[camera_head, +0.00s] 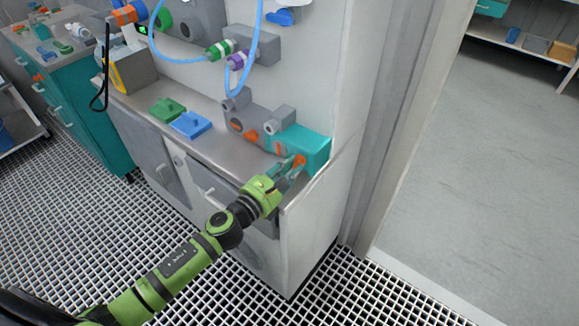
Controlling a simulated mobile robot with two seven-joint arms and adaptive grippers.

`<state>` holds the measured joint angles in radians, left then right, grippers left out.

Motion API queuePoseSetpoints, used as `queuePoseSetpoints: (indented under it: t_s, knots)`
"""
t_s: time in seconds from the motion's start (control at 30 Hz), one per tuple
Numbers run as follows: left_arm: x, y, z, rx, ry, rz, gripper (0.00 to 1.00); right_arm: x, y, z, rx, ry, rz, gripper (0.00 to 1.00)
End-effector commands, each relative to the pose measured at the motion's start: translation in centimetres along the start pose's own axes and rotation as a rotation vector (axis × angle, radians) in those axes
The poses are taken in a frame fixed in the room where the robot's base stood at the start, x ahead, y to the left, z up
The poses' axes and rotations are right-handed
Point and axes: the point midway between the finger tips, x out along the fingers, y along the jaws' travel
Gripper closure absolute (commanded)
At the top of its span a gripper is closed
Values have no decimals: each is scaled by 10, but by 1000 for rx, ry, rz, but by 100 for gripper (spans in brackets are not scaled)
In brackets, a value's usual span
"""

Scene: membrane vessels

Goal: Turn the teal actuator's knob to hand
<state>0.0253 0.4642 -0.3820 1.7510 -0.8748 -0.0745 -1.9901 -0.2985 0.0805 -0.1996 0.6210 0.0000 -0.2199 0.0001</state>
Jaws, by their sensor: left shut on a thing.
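The teal actuator (316,148) is a box at the right end of the steel counter, beside a grey valve block. Its orange knob (299,160) is on the side facing me. My left gripper (297,166), on a green and black arm reaching in from the lower left, is shut on the knob. The fingers partly cover the knob, so its exact setting cannot be read. My right gripper is not in view.
A grey valve block (247,120) stands left of the actuator. Green (167,109) and blue (191,125) blocks lie on the counter. Blue hoses (180,60) hang above. A wall edge (350,130) closes off the right; open floor (470,180) lies beyond.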

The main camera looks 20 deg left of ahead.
Motion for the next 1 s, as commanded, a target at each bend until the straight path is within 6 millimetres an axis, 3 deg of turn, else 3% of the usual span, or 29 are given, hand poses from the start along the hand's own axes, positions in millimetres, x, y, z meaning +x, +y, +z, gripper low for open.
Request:
queuePoseSetpoints:
  t_s: [0.23,0.27,0.3,0.73,1.0]
  knots:
    - [0,0,0,-6,0,0,100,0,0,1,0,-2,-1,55]
    - [0,0,0,-6,0,0,68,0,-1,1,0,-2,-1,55]
    - [0,0,0,-6,0,0,56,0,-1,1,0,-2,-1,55]
    - [-6,0,-1,-3,1,0,56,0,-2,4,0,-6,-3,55]
    - [-51,-1,-1,-4,4,-1,56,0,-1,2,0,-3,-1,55]
